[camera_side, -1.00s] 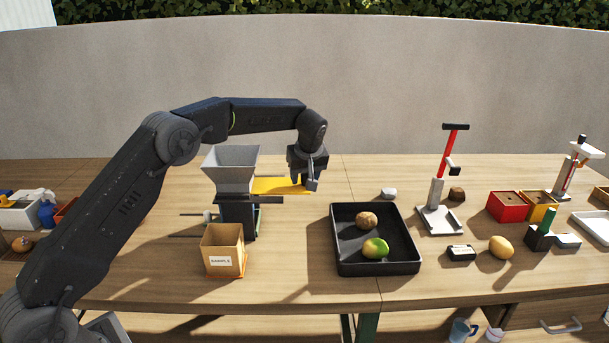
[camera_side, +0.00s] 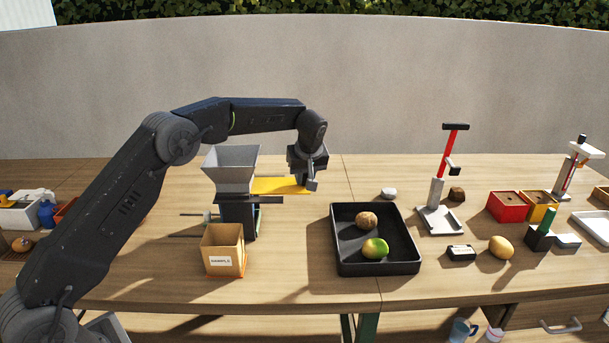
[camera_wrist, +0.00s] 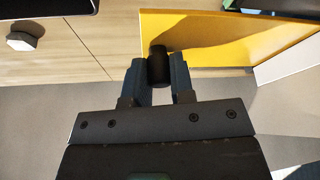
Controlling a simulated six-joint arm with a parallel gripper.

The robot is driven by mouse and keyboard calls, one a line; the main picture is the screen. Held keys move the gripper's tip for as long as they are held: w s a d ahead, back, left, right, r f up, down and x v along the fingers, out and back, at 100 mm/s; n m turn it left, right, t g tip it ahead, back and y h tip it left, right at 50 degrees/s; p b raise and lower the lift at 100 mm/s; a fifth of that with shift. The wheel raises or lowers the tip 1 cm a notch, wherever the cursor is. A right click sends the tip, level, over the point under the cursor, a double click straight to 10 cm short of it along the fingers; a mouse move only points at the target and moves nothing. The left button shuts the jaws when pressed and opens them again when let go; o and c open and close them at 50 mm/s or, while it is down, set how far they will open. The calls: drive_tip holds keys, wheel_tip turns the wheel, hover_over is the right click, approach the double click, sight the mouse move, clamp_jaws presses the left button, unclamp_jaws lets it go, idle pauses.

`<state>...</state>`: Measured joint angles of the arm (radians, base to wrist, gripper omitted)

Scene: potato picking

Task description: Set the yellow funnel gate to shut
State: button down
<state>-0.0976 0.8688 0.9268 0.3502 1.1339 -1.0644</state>
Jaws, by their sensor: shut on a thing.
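The yellow funnel gate (camera_side: 280,186) is a flat plate sticking out to the right from under the grey funnel (camera_side: 232,168) in the side view. In the wrist view the yellow plate (camera_wrist: 235,38) fills the upper right. A dark round knob (camera_wrist: 158,66) stands at the plate's outer end. My gripper (camera_wrist: 159,80) is shut on this knob, with one finger on each side of it. In the side view my gripper (camera_side: 311,184) is at the plate's right end. The plate's inner part is hidden inside the funnel stand.
A box labelled SAMPLE (camera_side: 223,252) stands in front of the funnel. A black tray (camera_side: 343,258) with a brown potato and a green-yellow one lies to the right. A white stone (camera_side: 389,193) lies behind the tray. Bare table lies between funnel and tray.

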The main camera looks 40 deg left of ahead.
sight(288, 182)
drive_tip(key=shift+s+a, duration=1.5)
drive_tip(key=shift+a, duration=0.05)
drive_tip(key=c, duration=1)
unclamp_jaws()
drive_tip(key=v, duration=1.4)
drive_tip(key=shift+d, duration=0.1)
